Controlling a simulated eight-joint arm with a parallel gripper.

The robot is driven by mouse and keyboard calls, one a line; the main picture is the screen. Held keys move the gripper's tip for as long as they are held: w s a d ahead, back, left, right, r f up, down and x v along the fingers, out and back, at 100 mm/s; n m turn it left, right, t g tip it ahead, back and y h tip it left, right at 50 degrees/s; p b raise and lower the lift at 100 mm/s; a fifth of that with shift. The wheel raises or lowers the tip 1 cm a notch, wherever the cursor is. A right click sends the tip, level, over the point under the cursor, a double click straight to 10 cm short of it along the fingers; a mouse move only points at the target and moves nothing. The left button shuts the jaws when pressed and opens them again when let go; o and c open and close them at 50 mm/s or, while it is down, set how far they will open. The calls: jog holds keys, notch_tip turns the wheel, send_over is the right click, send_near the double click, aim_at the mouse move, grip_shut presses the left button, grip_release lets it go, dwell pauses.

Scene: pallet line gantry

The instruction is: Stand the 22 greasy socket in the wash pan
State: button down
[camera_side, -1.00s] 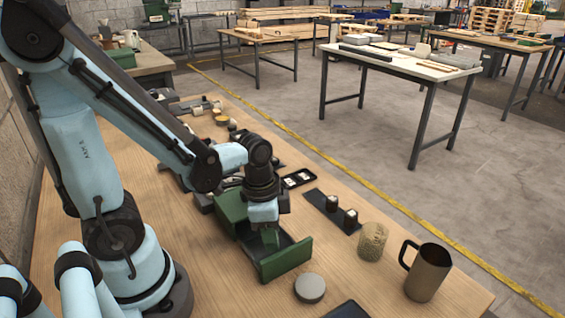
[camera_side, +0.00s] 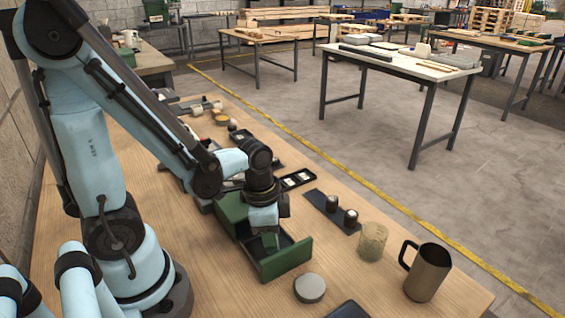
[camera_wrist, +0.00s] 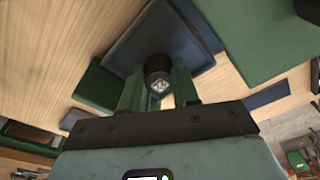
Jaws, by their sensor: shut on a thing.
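My gripper (camera_wrist: 157,92) has its green fingers on both sides of a dark round socket (camera_wrist: 158,68) with a pale marked top; I cannot read the mark clearly. In the side view my gripper (camera_side: 270,240) points down into the open drawer (camera_side: 285,262) of a green cabinet (camera_side: 231,207). The socket is hidden there. The wrist view shows the drawer's dark blue-grey floor (camera_wrist: 190,30) beyond the socket; I cannot tell whether they touch. I cannot single out a wash pan with certainty.
A small black tray (camera_side: 299,179) lies behind. A mesh cup (camera_side: 372,241), a brown mug (camera_side: 427,272) and a grey round lid (camera_side: 309,288) stand nearer the front.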

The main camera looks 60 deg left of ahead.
jog(key=shift+f, duration=0.15)
jog(key=shift+c, duration=1.4)
grip_release()
jog(key=shift+r, duration=3.5)
